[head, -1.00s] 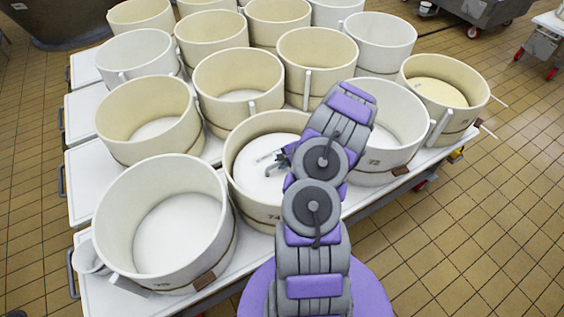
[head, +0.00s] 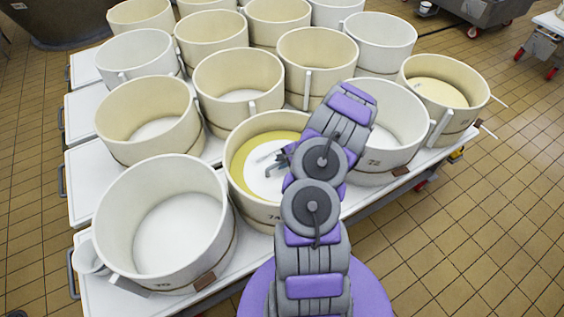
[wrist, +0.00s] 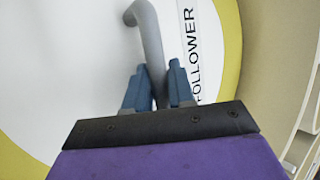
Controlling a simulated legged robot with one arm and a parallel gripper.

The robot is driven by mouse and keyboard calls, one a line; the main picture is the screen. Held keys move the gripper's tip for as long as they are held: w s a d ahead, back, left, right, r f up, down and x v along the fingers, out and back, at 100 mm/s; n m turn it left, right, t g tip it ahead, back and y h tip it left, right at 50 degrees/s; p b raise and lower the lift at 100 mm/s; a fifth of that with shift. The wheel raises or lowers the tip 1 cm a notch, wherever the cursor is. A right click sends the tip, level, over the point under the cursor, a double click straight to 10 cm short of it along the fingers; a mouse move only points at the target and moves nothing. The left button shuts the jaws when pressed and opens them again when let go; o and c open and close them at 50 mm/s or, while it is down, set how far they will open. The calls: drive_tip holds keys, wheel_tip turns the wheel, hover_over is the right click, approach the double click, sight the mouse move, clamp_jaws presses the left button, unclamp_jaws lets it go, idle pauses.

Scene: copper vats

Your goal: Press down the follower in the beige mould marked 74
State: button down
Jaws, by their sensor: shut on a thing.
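The beige mould marked 74 (head: 258,208) stands in the front row on the white table, partly hidden by my arm. Inside it lies the follower (head: 258,183), a white disc, with yellow liquid (head: 238,165) showing around its edge. In the wrist view the follower (wrist: 70,70) fills much of the picture, with a label reading FOLLOWER and a grey bent handle (wrist: 150,40). My gripper (wrist: 158,85) is shut on the handle, its blue fingers on either side. In the head view my gripper (head: 277,166) is small, inside the mould.
An empty mould marked 70 (head: 165,225) stands close on the left and mould 72 (head: 385,140) close on the right. Several more moulds stand behind. A mould with yellowish contents (head: 440,92) is at the far right. The tiled floor (head: 470,230) at right is clear.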

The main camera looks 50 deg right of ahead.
drive_tip(key=shift+s+f, duration=0.1)
drive_tip(key=shift+f, duration=0.05)
drive_tip(key=c, duration=0.9)
unclamp_jaws()
drive_tip(key=shift+r, duration=0.2)
drive_tip(key=p+v, duration=0.4)
drive_tip(key=v, duration=1.3)
drive_tip(key=shift+d+r, duration=0.15)
drive_tip(key=shift+r, duration=0.05)
